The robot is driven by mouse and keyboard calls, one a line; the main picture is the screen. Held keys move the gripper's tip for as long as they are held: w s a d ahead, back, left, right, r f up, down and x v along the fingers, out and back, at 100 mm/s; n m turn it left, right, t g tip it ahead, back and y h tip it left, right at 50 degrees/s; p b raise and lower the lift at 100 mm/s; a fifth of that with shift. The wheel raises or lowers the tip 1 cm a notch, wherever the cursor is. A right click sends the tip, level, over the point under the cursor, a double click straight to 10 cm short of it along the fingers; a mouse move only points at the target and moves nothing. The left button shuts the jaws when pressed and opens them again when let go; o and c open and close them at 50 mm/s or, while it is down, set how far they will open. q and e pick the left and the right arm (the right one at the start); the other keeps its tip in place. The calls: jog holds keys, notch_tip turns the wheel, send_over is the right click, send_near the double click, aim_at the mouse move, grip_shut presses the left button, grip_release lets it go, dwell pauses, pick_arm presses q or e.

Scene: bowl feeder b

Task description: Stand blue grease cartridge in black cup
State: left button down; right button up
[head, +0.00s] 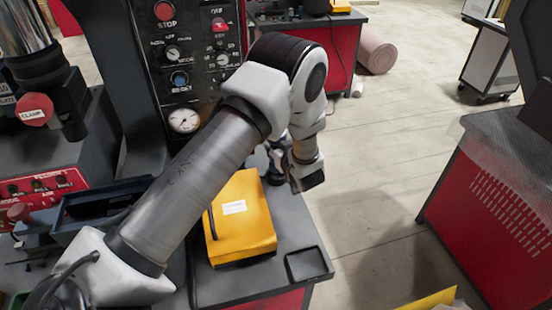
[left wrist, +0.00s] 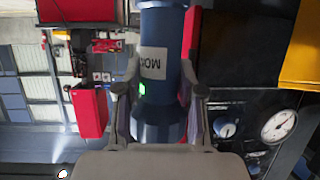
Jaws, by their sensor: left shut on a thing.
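A blue grease cartridge (left wrist: 158,110) with a pale label stands large in the left wrist view, between the two fingers of my left gripper (left wrist: 160,84). The fingers are shut on its sides. In the head view my left gripper (head: 306,180) is beyond the bent arm, above the right back part of the grey bench; the wrist and arm hide most of it, and I cannot make out the cartridge there. I cannot pick out the black cup in either view. My right gripper is not in view.
A yellow case (head: 242,228) lies on the grey bench, with a shallow black tray (head: 307,263) at its right front. A control panel (head: 190,60) with buttons and a gauge rises behind. A red cabinet (head: 490,190) stands across the open floor at right.

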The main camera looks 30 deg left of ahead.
pick_arm(q)
notch_tip(320, 180, down, 4)
jog(key=shift+a+f+p, duration=0.1)
jog(key=shift+a+p, duration=0.05)
jog(key=shift+p, duration=0.15)
jog(key=c, duration=0.7)
grip_release()
jog(key=shift+f, duration=0.1)
